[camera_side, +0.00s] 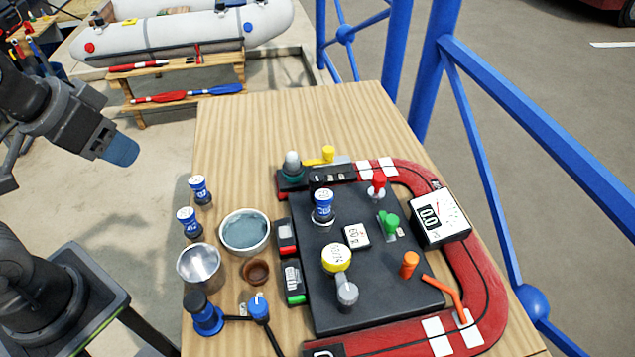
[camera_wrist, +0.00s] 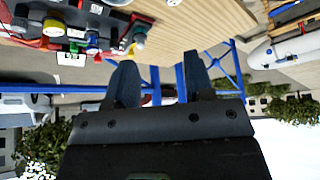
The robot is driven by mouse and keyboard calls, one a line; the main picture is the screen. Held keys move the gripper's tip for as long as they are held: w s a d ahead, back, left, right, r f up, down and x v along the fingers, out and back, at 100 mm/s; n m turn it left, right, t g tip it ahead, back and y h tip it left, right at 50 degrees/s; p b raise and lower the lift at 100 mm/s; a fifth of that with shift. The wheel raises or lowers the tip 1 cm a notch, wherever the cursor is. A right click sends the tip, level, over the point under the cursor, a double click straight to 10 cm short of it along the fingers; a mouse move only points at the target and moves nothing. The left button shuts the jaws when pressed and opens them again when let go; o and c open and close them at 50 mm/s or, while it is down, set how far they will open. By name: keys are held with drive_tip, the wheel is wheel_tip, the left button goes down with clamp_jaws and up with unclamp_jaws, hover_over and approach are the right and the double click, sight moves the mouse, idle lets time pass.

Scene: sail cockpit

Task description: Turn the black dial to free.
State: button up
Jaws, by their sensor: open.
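The dark control panel (camera_side: 365,275) lies on the wooden table and carries several knobs and levers. No knob is plainly all black. A blue-capped knob with a dark base (camera_side: 323,205) stands at its upper left, a yellow-capped knob (camera_side: 336,258) lower down, and a grey knob (camera_side: 347,293) below that. I cannot tell which is the black dial, nor read any "free" mark. My gripper (camera_side: 122,150) is in the air left of the table, apart from the panel. The wrist view shows its two blue fingers (camera_wrist: 160,85) apart and empty, with part of the panel area at upper left.
Two blue-capped pieces (camera_side: 188,222), a bowl (camera_side: 245,232), a metal cup (camera_side: 199,266) and a small brown cup (camera_side: 256,272) stand left of the panel. A red curved border (camera_side: 480,285) and a white meter (camera_side: 440,216) lie right. The table's far left is clear. Blue rails (camera_side: 480,150) stand behind.

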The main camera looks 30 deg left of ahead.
drive_tip(key=shift+o, duration=0.7)
drive_tip(key=shift+w+d+r, duration=0.1)
drive_tip(key=shift+w+r, duration=0.1)
drive_tip(key=shift+w, duration=0.1)
drive_tip(key=n+g, duration=0.4)
drive_tip(key=g, duration=0.1)
hover_over(316, 176)
wheel_tip(316, 176, down, 5)
wheel_tip(316, 176, down, 12)
drive_tip(key=shift+f, duration=0.25)
drive_tip(key=shift+c, duration=0.3)
drive_tip(key=c, duration=0.9)
drive_tip(key=shift+o, duration=0.2)
